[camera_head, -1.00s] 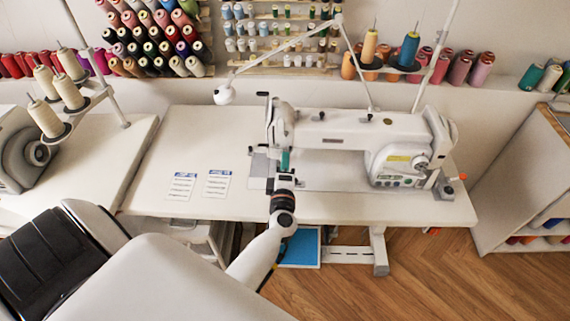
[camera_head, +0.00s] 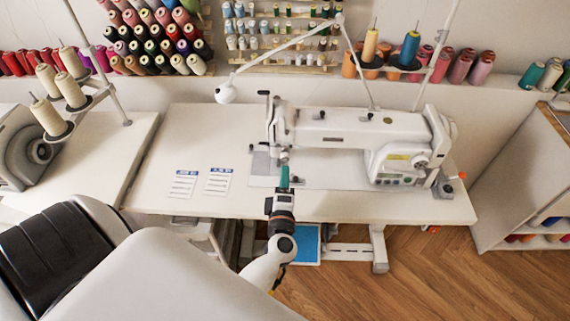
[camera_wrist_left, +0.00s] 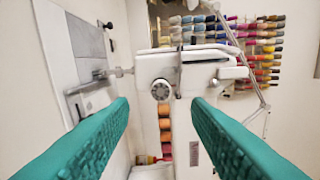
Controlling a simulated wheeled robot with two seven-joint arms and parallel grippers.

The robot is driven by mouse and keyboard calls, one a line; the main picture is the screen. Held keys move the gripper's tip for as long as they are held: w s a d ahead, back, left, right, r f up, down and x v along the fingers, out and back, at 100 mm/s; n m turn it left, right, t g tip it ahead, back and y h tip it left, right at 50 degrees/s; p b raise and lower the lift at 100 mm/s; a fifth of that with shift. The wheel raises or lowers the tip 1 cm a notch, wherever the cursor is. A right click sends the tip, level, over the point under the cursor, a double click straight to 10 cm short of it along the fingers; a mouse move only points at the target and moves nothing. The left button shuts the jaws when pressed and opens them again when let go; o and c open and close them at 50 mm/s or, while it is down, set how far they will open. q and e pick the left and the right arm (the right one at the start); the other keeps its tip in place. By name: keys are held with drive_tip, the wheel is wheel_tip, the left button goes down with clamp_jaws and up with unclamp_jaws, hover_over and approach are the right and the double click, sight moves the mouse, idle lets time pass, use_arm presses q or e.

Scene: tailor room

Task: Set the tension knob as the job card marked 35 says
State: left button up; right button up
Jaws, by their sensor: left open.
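The white sewing machine (camera_head: 345,135) stands on the white table. In the left wrist view, a round dark grey knob (camera_wrist_left: 161,90) on the machine's end face lies between my finger tips in the picture, apart from them; I take it for the tension knob. Its setting is too small to read. My left gripper (camera_head: 284,178) has teal fingers and is open and empty, in front of the machine head; both fingers show in the left wrist view (camera_wrist_left: 160,104). Two job cards with blue headers, a left card (camera_head: 183,185) and a right card (camera_head: 218,182), lie on the table; their numbers are unreadable.
A lamp arm (camera_head: 280,62) reaches over the machine. Thread cones (camera_head: 62,85) on a stand are at the left, and spool racks (camera_head: 155,35) line the wall. The tabletop (camera_head: 205,135) behind the cards is clear.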

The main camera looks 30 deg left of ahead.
use_arm(q)
drive_tip(key=v, duration=0.5)
drive_tip(key=shift+s+d, duration=0.15)
drive_tip(key=shift+s, duration=0.15)
